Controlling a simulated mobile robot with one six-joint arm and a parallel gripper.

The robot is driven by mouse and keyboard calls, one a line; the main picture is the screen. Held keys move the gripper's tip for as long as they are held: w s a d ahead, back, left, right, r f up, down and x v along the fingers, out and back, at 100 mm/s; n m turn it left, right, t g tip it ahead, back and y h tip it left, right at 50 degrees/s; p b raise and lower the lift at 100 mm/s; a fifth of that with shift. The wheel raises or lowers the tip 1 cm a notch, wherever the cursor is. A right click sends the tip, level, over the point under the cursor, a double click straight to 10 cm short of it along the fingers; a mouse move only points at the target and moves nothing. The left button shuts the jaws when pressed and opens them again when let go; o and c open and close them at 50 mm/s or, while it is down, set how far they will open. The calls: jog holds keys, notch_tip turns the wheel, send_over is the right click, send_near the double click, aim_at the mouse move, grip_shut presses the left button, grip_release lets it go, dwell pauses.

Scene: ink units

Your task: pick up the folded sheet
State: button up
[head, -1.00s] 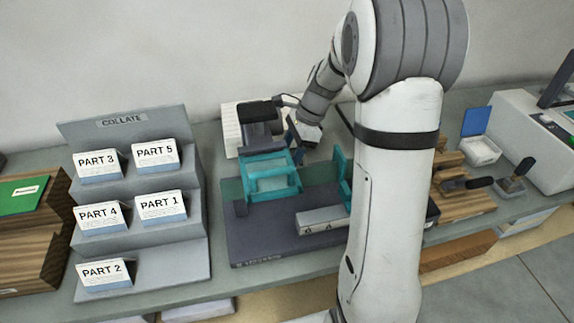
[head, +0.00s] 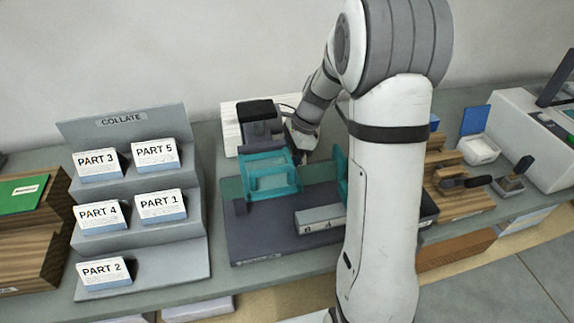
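My gripper (head: 300,143) is small and dark at the end of my white arm. It is just right of the teal-framed machine (head: 270,178), near its back right corner. Its fingers are mostly hidden by the machine and my wrist, so I cannot see whether they are open or hold anything. I cannot make out a folded sheet for certain. A pale ribbed piece (head: 231,135) stands behind the machine on the left.
A grey COLLATE rack (head: 150,250) with several PART-labelled stacks stands left. The machine's dark base (head: 262,235) carries a grey bar (head: 318,218). Wooden blocks, a white tray (head: 477,150) and a white device (head: 530,140) are right. My arm hides the middle.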

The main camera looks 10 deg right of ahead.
jog(key=shift+c, duration=0.4)
jog(key=c, duration=0.9)
jog(key=shift+r, duration=0.1)
jog(key=shift+c, duration=0.2)
